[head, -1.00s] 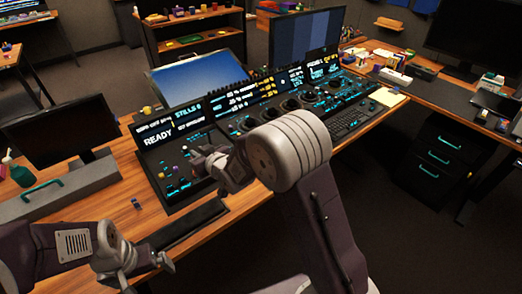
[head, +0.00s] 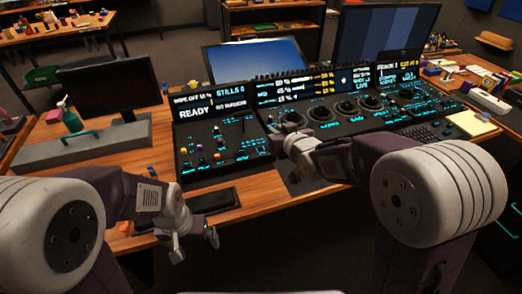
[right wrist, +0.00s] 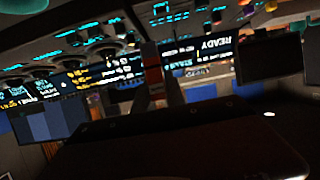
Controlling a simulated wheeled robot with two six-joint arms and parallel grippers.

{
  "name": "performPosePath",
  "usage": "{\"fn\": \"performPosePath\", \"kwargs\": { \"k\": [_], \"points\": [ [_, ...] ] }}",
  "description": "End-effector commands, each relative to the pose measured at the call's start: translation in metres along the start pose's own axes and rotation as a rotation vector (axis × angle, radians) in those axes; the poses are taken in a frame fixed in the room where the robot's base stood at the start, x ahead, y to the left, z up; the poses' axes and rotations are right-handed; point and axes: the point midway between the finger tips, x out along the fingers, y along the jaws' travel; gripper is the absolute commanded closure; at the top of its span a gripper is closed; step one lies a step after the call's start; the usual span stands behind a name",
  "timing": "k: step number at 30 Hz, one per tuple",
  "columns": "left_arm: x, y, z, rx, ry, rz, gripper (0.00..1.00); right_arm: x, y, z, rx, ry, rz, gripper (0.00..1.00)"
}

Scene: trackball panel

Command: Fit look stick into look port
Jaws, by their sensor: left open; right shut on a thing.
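The control panel (head: 222,150) stands on the wooden desk with lit labels, small knobs and a row of dark round fittings (head: 320,112). I cannot tell which opening is the look port. My right gripper (head: 279,147) is low over the panel's front middle, beside the knob section. It is shut on a small grey and reddish piece, seen in the right wrist view (right wrist: 152,74), likely the look stick. Its lower end is not clear, and the head view hides most of it. My left gripper (head: 195,246) is open and empty, in front of the desk's front edge.
A blue screen (head: 255,57) rises behind the panel. A keyboard (head: 428,132) and yellow pad (head: 470,123) lie at the right.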

Motion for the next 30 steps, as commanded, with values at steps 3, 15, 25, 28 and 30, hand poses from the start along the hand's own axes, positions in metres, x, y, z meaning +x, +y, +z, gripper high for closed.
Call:
{"fn": "performPosePath", "kwargs": {
  "k": [3,15,25,28,30],
  "points": [
    [0.008,0.000,0.001,0.000,0.000,0.000,0.00,0.031,-0.006,0.009,0.000,-0.004,-0.002,1.00],
    [0.018,0.000,0.002,0.000,0.000,0.000,0.00,0.115,-0.022,0.020,0.000,-0.001,0.000,1.00],
    [0.024,-0.001,0.003,0.000,0.000,0.000,0.00,0.127,-0.023,0.036,-0.001,-0.005,0.000,1.00],
    [0.030,-0.001,0.003,0.000,0.000,0.000,0.00,0.134,-0.023,0.055,-0.001,-0.004,0.000,1.00],
    [0.031,-0.001,0.003,0.000,0.000,0.000,0.00,0.136,-0.023,0.060,-0.001,-0.003,0.000,1.00]
  ]
}}
